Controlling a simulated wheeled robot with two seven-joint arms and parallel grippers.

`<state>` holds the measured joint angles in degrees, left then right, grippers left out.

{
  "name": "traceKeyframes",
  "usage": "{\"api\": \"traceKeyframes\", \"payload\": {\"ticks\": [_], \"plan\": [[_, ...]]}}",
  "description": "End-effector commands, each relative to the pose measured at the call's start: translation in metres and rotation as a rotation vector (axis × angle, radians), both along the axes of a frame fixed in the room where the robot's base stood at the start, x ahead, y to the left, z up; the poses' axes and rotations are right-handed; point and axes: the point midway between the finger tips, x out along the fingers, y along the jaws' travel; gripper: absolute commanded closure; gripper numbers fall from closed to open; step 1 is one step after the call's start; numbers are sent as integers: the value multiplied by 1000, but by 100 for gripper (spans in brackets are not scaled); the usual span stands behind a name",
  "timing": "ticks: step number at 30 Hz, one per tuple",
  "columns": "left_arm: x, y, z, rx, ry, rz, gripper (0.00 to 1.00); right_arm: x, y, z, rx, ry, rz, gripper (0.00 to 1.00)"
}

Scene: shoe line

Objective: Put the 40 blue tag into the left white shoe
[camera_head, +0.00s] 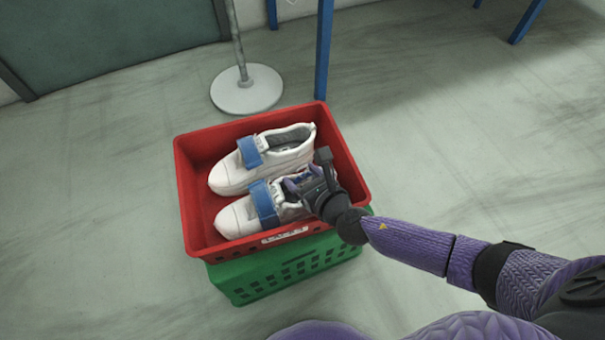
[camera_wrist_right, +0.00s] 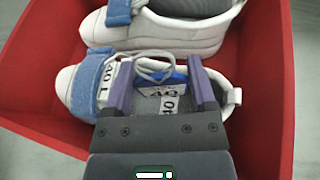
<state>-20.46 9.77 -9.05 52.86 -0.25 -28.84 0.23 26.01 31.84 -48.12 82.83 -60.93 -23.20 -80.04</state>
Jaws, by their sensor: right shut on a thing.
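Two white shoes with blue straps lie side by side in a red crate. The left white shoe (camera_head: 238,216), marked "40 L", is the nearer one; in the right wrist view it (camera_wrist_right: 72,92) lies under my fingers. The other shoe (camera_head: 230,176) is behind it. My right gripper (camera_head: 294,187) is at the opening of the near shoe. In the right wrist view its fingers are on both sides of the 40 blue tag (camera_wrist_right: 179,78), shut on it, over the shoe opening. The tag's lower part is hard to separate from a second "40" label. My left gripper is out of view.
The red crate (camera_head: 191,165) sits on a green crate (camera_head: 240,281) on the floor. Its walls stand up around the shoes. A post with a round white base (camera_head: 246,92) and a blue leg (camera_head: 324,50) are behind it. The floor at right is clear.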

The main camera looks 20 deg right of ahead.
Motion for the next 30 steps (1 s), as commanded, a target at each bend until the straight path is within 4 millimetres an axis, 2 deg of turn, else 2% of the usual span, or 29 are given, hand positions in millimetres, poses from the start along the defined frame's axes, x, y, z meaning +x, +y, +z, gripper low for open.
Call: {"api": "traceKeyframes", "payload": {"ticks": [3,4,7,8,16,20,23,26,30], "plan": [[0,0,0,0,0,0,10,0,0,0,0,0,0,85],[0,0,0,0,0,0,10,0,0,0,0,0,0,24],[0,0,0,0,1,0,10,0,0,0,0,0,0,3],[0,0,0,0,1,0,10,0,0,0,0,0,0,0],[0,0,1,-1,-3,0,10,-2,-1,2,0,0,0,0],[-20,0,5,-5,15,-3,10,-12,-3,8,1,-1,-1,0],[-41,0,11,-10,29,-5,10,-25,-6,15,0,-1,0,0],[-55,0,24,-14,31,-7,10,-49,-11,27,0,-2,0,0],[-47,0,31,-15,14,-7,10,-76,-18,36,-1,0,0,0]]}}
